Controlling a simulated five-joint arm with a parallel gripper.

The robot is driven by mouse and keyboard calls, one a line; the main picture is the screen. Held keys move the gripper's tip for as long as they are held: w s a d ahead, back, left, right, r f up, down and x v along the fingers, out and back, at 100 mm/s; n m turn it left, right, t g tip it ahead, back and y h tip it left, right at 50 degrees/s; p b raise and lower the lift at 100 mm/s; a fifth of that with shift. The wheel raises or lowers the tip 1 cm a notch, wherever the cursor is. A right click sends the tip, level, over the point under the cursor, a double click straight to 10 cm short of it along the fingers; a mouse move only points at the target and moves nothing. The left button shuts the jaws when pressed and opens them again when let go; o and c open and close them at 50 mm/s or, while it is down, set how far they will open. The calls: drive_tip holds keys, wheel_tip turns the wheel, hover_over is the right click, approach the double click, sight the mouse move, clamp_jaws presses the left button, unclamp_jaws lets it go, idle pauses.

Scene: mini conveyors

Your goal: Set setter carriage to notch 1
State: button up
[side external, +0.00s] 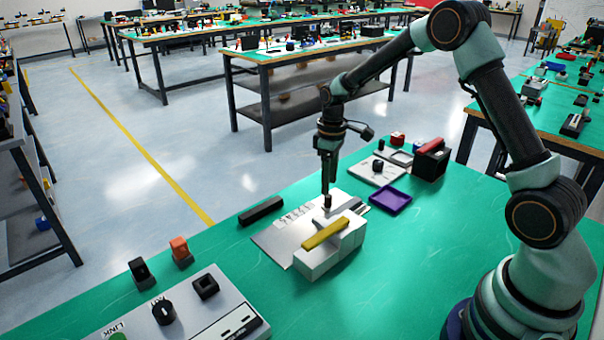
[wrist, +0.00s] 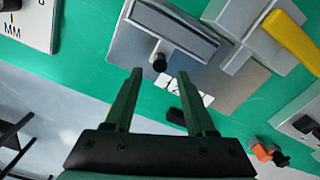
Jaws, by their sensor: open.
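The setter is a grey plate (side external: 272,243) with a white numbered strip (side external: 294,217) along one side. In the wrist view the plate (wrist: 243,88) carries a grey rail with a dark slot (wrist: 172,22), and the numbered strip (wrist: 188,96) is partly hidden by a finger. The carriage shows as a short arm with an upright black knob (wrist: 159,63); the knob also shows in the side view (side external: 327,202). I cannot tell which notch it is at. My gripper (wrist: 160,73) is open, its fingertips pointing at the knob from above, one to each side. It also shows in the side view (side external: 328,184).
A grey block with a yellow bar (side external: 325,233) stands beside the plate. A black bar (side external: 261,211) lies behind it. A purple tray (side external: 390,200) and a black box with a red top (side external: 431,160) are to the right. A control panel (side external: 190,312) is front left.

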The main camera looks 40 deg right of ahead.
sight(328, 196)
drive_tip(key=shift+f, duration=2.75)
clamp_jaws()
drive_tip(key=shift+a, duration=0.1)
